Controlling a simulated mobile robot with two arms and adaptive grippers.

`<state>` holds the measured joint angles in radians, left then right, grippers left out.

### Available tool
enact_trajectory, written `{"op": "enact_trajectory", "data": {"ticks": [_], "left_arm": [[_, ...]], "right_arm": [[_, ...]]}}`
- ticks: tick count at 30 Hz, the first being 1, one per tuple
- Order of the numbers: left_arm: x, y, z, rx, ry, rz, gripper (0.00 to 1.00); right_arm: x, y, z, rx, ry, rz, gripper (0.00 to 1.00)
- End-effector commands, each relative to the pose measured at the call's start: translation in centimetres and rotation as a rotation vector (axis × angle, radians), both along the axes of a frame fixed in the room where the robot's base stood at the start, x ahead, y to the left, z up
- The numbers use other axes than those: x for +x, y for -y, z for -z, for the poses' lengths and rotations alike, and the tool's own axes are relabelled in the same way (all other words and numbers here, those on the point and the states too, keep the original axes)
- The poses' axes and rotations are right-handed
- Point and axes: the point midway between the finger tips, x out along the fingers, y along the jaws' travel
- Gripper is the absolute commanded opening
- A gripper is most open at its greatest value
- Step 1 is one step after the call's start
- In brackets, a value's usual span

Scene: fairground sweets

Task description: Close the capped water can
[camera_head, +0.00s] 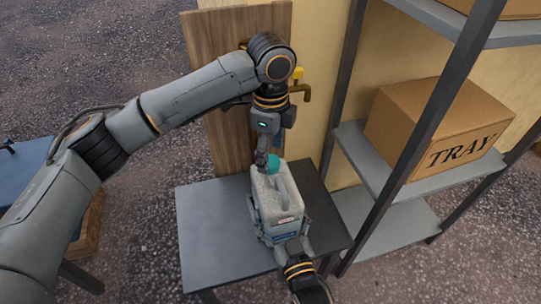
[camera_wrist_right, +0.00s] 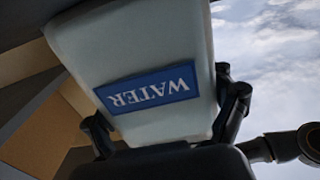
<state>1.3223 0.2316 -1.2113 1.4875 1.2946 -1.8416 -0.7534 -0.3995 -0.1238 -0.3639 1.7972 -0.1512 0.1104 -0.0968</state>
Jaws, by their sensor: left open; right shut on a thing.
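The water can (camera_head: 280,205) is a pale grey-white can with a handle on top, standing on a dark grey table (camera_head: 208,240). Its teal cap (camera_head: 274,163) shows at the top, at the back end. My left gripper (camera_head: 266,162) reaches down from above, right at the cap. Its fingers are small here and partly overlap the cap, so I cannot tell whether they touch it. My right gripper (camera_head: 285,232) is shut on the can's near lower part. In the right wrist view its fingers (camera_wrist_right: 168,118) flank the can's body (camera_wrist_right: 130,45) with the blue WATER label (camera_wrist_right: 147,88).
A metal shelf rack (camera_head: 392,228) stands close to the table's right, holding a cardboard box (camera_head: 440,125) marked TRAY. The table's left part is clear.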

Motion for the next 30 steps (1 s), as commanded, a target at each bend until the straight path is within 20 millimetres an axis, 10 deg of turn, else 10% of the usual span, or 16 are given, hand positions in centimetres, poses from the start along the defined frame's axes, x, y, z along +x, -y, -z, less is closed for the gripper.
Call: {"op": "enact_trajectory", "data": {"ticks": [12, 26, 27, 30], "left_arm": [[0.0, 0.0, -8.3, 0.000, 0.001, 0.000, 0.67], [0.0, 0.0, -9.8, 0.000, -0.001, 0.001, 0.67], [0.0, 0.0, -9.8, 0.000, 0.000, 0.001, 0.67], [0.0, 0.0, -9.8, 0.000, 0.000, 0.001, 0.67]], "right_arm": [[0.0, 0.0, 0.0, 0.000, 0.001, 0.000, 0.00], [0.0, 0.0, -0.1, 0.000, 0.001, 0.000, 0.00], [0.0, 0.0, 0.0, 0.000, 0.001, 0.000, 0.90], [0.0, 0.0, 0.0, 0.000, 0.001, 0.000, 1.00]]}}
